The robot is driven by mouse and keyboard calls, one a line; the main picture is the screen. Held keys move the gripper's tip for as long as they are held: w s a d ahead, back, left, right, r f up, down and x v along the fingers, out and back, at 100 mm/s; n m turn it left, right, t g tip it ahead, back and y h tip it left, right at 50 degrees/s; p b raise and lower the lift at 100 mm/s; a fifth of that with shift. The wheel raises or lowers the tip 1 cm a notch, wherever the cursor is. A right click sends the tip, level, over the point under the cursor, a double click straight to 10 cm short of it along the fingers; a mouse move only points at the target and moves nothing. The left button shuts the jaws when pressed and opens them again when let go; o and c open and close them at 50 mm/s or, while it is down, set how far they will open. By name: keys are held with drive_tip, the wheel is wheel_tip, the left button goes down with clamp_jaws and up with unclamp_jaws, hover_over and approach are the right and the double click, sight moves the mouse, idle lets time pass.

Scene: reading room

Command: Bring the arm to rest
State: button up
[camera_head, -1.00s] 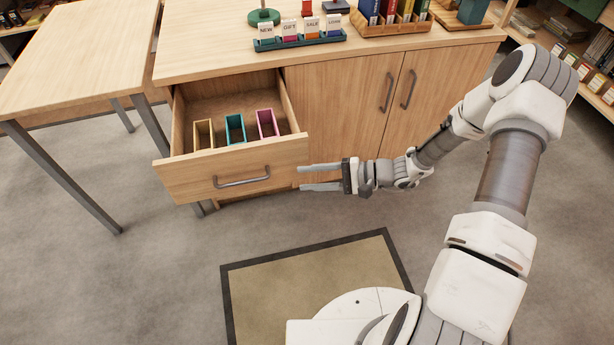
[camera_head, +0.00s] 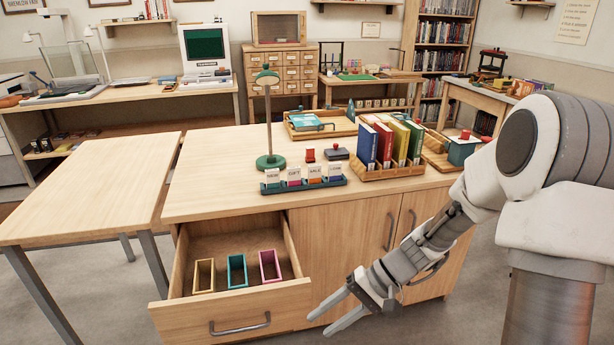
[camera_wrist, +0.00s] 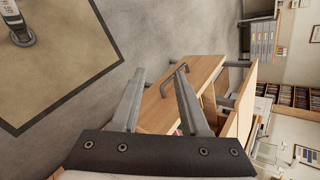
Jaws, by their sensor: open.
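My gripper (camera_head: 335,311) is open and empty, in front of the cabinet doors and just right of the open drawer (camera_head: 236,316). In the wrist view my gripper (camera_wrist: 157,88) shows both fingers spread, with the floor and the drawer front (camera_wrist: 185,92) beyond them. My arm reaches in from the right side of the head view. The drawer holds a yellow bin (camera_head: 204,275), a teal bin (camera_head: 237,270) and a pink bin (camera_head: 269,266). Nothing is visible between the fingers.
The cabinet top (camera_head: 215,185) carries a green lamp (camera_head: 270,162), a rack of tabbed cards (camera_head: 303,183) and a wooden book holder (camera_head: 392,172). A side table (camera_head: 90,190) stands at left. Open floor and a mat (camera_wrist: 60,60) show in the wrist view.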

drive_tip(key=s+d+r+n+t+h, duration=0.1)
drive_tip(key=s+d+r+t+h, duration=0.35)
drive_tip(key=s+r, duration=0.4)
drive_tip(key=s+d+r+n+t+h, duration=0.1)
drive_tip(key=s+d+r+t+h, duration=0.3)
drive_tip(key=r, duration=0.7)
wheel_tip(320, 180, up, 14)
drive_tip(key=d+g+p, duration=0.1)
drive_tip(key=p, duration=1.3)
drive_tip(key=shift+s+d+r+h, duration=0.2)
drive_tip(key=shift+s+h, duration=0.15)
drive_tip(key=shift+h, duration=0.1)
